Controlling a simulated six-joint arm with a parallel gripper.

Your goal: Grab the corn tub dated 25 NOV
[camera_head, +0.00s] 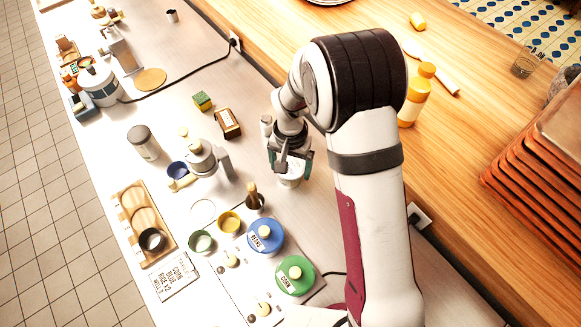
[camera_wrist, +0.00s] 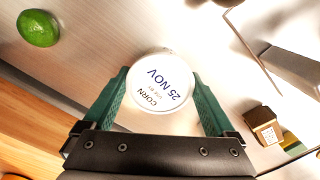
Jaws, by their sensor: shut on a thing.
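A white round tub with a lid reading "CORN" and "25 NOV" shows in the wrist view (camera_wrist: 160,84), between the two green fingers of my gripper (camera_wrist: 160,95). My gripper is shut on this tub, with a finger against each side. In the head view, my gripper (camera_head: 290,165) is over the steel counter and the tub (camera_head: 290,181) shows under it, partly covered by the fingers. The tub looks upright. I cannot tell whether it is lifted off the counter.
A green lime (camera_wrist: 38,28) lies left of the tub in the wrist view. A brown box (camera_head: 228,123), a pepper mill (camera_head: 254,199), a blue-lidded beans pot (camera_head: 265,235) and a green-lidded corn pot (camera_head: 295,274) stand nearby. A wooden ledge (camera_head: 285,50) runs along the back.

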